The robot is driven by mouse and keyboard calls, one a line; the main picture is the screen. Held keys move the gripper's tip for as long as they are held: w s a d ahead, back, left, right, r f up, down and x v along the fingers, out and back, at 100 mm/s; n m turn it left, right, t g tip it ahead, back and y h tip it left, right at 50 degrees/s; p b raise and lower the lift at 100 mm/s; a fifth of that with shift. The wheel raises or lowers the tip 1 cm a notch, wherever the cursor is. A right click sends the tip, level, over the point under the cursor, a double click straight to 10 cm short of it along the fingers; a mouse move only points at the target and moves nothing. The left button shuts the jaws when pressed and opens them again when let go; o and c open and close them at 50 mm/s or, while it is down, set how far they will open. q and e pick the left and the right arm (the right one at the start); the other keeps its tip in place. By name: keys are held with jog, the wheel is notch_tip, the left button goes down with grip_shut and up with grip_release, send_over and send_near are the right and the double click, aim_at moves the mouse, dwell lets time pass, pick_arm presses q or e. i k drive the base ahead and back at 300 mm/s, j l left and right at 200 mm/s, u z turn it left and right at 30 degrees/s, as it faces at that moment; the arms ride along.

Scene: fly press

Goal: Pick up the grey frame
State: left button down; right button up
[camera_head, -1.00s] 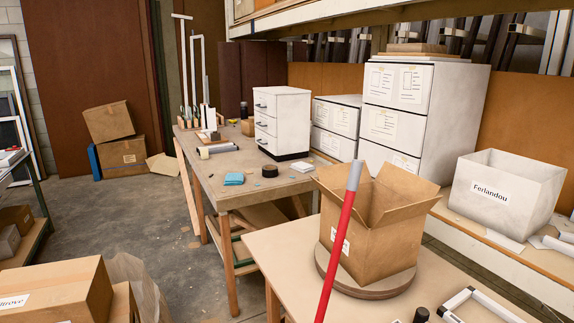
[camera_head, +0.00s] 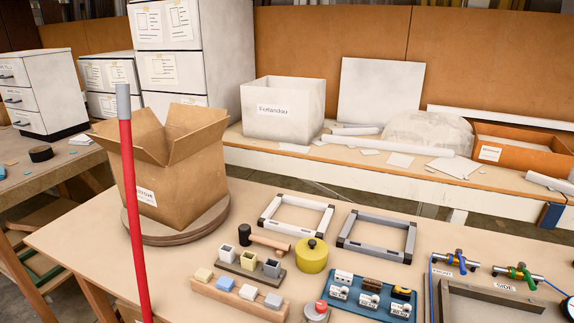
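The grey frame (camera_head: 374,253) is a rectangle of grey bars with dark corners. It lies flat on the near table (camera_head: 200,262), right of centre, and nothing covers it. A similar white frame (camera_head: 283,231) lies just to its left, apart from it. Neither of my grippers is in view.
An open cardboard box (camera_head: 175,180) sits on a round turntable (camera_head: 180,238). A red pole (camera_head: 134,215) stands in front of it. A yellow round pot (camera_head: 312,256), a blue tray (camera_head: 342,306) and a clamp fixture (camera_head: 500,293) surround the frame's near side. A white bin (camera_head: 283,115) stands behind.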

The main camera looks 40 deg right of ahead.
aim_at(393, 256)
jog(key=z, duration=1.95)
